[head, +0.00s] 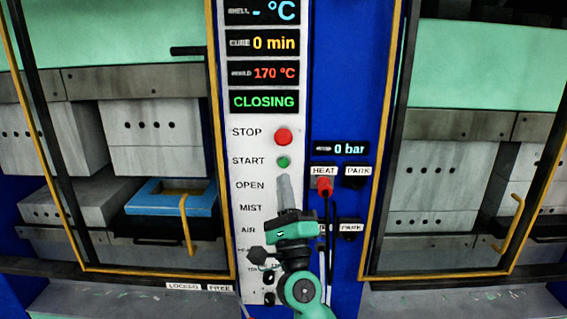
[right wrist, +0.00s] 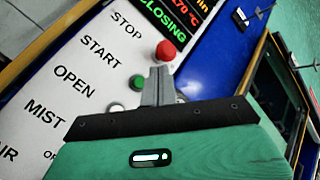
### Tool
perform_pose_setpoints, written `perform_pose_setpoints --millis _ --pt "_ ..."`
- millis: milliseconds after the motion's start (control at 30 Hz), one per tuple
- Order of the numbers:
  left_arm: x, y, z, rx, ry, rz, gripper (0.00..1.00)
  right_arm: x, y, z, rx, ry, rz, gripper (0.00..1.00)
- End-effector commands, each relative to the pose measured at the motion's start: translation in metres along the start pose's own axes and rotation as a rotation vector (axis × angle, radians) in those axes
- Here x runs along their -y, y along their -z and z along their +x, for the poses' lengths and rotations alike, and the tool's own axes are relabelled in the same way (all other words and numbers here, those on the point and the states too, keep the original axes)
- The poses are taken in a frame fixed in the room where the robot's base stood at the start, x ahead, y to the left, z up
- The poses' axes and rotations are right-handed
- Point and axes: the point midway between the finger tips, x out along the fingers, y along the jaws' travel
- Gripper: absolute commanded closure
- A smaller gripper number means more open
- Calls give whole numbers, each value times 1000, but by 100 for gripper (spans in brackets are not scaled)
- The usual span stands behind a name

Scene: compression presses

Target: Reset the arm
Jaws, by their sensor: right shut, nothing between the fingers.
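My right gripper (head: 284,190) is in front of the white control panel (head: 247,145), with its fingers pointing up. Its fingers are shut and empty. In the head view the fingertips are just below the green START button (head: 283,162), and the red STOP button (head: 283,137) is above that. In the right wrist view the gripper (right wrist: 160,75) covers part of the panel between the green button (right wrist: 137,83) and the red button (right wrist: 167,50). I cannot tell whether the fingertips touch the panel. The display (head: 264,102) reads CLOSING. My left gripper is not in view.
A left press (head: 150,125) and a right press (head: 430,180) stand behind yellow-edged guards. A blue frame (head: 158,203) sits in the left press. A red plug (head: 324,186) with a cable is in the HEAT socket, right of my gripper. PARK sockets (head: 355,182) are beside it.

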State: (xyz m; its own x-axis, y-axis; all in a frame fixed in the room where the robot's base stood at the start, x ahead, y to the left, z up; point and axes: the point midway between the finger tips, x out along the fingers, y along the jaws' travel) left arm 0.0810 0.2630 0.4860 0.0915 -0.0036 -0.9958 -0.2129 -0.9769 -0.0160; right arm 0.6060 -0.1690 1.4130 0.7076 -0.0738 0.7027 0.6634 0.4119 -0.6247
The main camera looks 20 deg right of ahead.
Motion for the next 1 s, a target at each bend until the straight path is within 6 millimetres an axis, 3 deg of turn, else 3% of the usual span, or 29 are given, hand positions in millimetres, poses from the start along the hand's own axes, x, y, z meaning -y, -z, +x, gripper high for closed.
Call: perform_pose_setpoints --millis 567,667,767,1000 --pt "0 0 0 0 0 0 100 -3 -3 -7 31 -17 -38 100" --pt "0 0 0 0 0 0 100 -11 -11 -26 113 -64 -137 100" --pt "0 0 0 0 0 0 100 -26 -23 -57 245 -149 -293 100" --pt "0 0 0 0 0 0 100 -78 -32 -163 601 -451 -702 100"
